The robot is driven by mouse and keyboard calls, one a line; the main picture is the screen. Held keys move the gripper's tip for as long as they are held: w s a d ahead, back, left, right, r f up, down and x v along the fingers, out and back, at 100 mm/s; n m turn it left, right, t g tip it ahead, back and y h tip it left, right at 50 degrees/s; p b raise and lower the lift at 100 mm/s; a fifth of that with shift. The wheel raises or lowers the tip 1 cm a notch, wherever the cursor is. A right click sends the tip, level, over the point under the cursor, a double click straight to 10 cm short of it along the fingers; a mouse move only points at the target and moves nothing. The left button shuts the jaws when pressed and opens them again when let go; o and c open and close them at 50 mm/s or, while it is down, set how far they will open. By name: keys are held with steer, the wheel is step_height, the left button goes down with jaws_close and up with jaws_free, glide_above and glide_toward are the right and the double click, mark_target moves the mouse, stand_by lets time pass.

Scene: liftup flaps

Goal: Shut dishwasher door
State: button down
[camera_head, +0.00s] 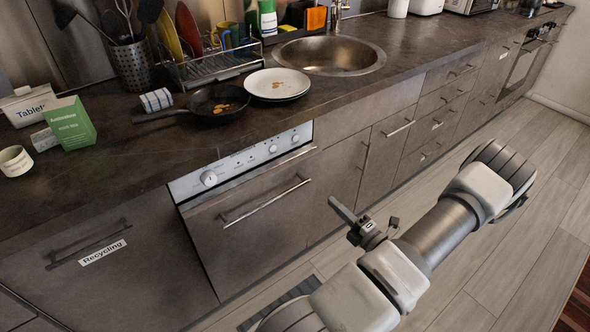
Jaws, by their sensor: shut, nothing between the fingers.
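The dishwasher has a silver control panel with knobs (243,161) under the counter. Its dark grey door (250,240) carries a bar handle (266,200). The door's top edge stands out slightly from the panel, with a narrow gap along the top and left side, so it looks slightly ajar. My gripper (339,206) is shut and empty, to the right of the door handle in the picture and in front of the neighbouring cabinet. It appears apart from the door. My arm hides part of the floor and the gripper's rear.
A drawer labelled Recycling (105,265) is left of the dishwasher. Cabinets and drawers (425,118) run to the right, toward an oven (522,62). A pan (215,105) and plates (277,84) lie on the counter above. Open floor (515,240) is at the right.

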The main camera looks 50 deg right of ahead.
mark_target(298, 168)
steer(key=b+x, duration=0.3)
steer(key=x, duration=1)
steer(key=shift+w+r, duration=0.1)
steer(key=shift+w, duration=0.15)
steer(key=shift+w+d+r+m, duration=0.1)
steer(key=shift+w+m, duration=0.1)
steer(key=shift+m, duration=0.1)
